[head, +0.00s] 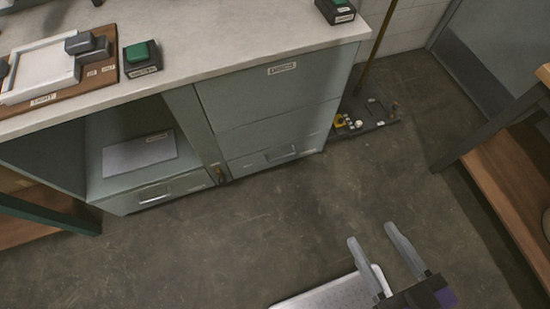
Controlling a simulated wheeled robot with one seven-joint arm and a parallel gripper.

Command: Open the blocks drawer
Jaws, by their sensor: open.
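A grey-green cabinet stands under a pale worktop. A low drawer (160,193) at its lower left is shut and has a metal handle. Another low drawer (262,163) at the lower right is shut too, with a handle on its front. A larger front panel (265,95) above it carries a small label. I cannot read which drawer is the blocks drawer. My gripper (372,234) is open and empty, over the floor in front of the cabinet and to its right, apart from every drawer.
The worktop (215,45) holds a wooden board with a white frame (42,72) and green-topped boxes (141,55). A grey sheet (139,154) lies in the open bay. Small parts lie at the cabinet's right end (362,121). A wooden bench (515,170) stands at right. The floor between is clear.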

